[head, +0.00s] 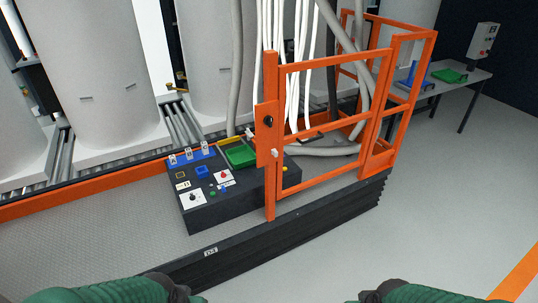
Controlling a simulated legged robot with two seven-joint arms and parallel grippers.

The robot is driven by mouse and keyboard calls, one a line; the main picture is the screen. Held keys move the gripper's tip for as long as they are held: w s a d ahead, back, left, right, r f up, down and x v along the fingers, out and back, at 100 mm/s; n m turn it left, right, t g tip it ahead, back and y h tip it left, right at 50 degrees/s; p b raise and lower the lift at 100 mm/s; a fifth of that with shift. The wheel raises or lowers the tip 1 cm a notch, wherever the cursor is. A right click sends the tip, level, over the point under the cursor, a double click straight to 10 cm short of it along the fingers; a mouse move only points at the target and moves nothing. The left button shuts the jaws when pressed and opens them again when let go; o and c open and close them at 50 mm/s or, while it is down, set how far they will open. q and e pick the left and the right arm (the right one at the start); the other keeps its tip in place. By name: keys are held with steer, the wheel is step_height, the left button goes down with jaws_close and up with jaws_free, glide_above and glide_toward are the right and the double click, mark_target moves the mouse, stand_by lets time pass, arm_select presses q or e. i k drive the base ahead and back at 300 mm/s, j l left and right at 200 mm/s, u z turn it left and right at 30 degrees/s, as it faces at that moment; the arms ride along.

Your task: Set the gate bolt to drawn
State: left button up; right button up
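The orange gate (322,126) stands closed-looking at the front edge of the lift platform, in the middle of the head view. At its left post is an orange plate (262,141) with a black round fitting (268,121) and a small pale knob (275,153) below it. The knob looks like part of the gate bolt, but it is too small to tell whether the bolt is drawn. No gripper fingers are visible, and nothing of mine touches the gate.
A dark control box (205,203) with switches, blue holders and a green tray (240,156) sits left of the gate. White tanks and hanging hoses stand behind. A grey table (482,75) is at the back right. The grey floor at right is clear.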

mark_target(274, 152)
steer(key=i+l+z, duration=0.65)
steer(key=i, duration=0.2)
